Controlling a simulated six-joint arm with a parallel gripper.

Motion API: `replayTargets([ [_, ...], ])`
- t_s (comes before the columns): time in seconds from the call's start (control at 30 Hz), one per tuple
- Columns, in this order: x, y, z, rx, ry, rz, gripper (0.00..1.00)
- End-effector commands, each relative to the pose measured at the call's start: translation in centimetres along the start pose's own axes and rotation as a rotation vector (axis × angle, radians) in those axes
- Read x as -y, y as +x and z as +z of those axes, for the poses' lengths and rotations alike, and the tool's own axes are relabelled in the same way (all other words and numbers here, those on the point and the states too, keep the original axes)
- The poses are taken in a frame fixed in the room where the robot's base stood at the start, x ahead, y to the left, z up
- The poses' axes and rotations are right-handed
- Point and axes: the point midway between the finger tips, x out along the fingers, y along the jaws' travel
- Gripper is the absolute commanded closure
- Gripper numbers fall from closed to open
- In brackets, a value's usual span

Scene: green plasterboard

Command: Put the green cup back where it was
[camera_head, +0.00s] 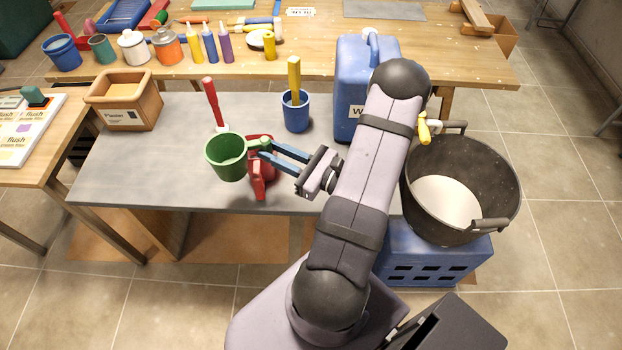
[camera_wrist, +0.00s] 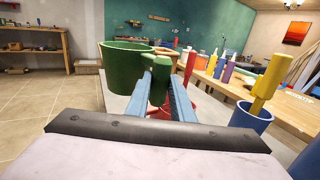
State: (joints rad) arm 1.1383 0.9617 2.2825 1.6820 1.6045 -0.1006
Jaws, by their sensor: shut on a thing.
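The green cup (camera_head: 227,158) is upright over the front left of the grey table (camera_head: 150,184). Its handle points right, toward my gripper. My gripper (camera_head: 264,147) is shut on that handle with its blue fingers. In the wrist view the cup (camera_wrist: 124,68) is ahead and left, with its handle (camera_wrist: 160,82) between the fingers (camera_wrist: 160,92). The cup appears held above the table top, but the gap under it is not clear. A red object (camera_head: 258,180) stands below and behind the fingertips, partly hidden by them.
A red-handled brush (camera_head: 211,98) is just behind the cup. A blue cup (camera_head: 296,113) with a yellow-handled tool stands to the right, near a blue canister (camera_head: 352,75). A wooden box (camera_head: 124,104) is at the back left. The grey table's left front is clear.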

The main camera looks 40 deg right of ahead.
Motion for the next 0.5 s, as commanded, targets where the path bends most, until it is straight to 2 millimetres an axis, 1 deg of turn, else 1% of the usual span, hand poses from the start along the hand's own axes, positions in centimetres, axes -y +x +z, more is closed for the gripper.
replayTargets([
  [0.03,2.0,-1.8,-0.8,0.002,-0.004,-0.096,1.0],
  [0.1,4.4,-4.1,-0.7,0.003,-0.007,-0.218,1.0],
  [0.23,7.7,-8.4,-0.6,0.002,-0.011,-0.419,1.0],
  [0.3,8.6,-10.5,-1.2,0.002,-0.009,-0.505,1.0],
  [0.4,9.2,-12.6,-2.2,0.003,-0.009,-0.588,1.0],
  [0.5,9.5,-14.2,-2.9,0.003,-0.011,-0.649,1.0],
])
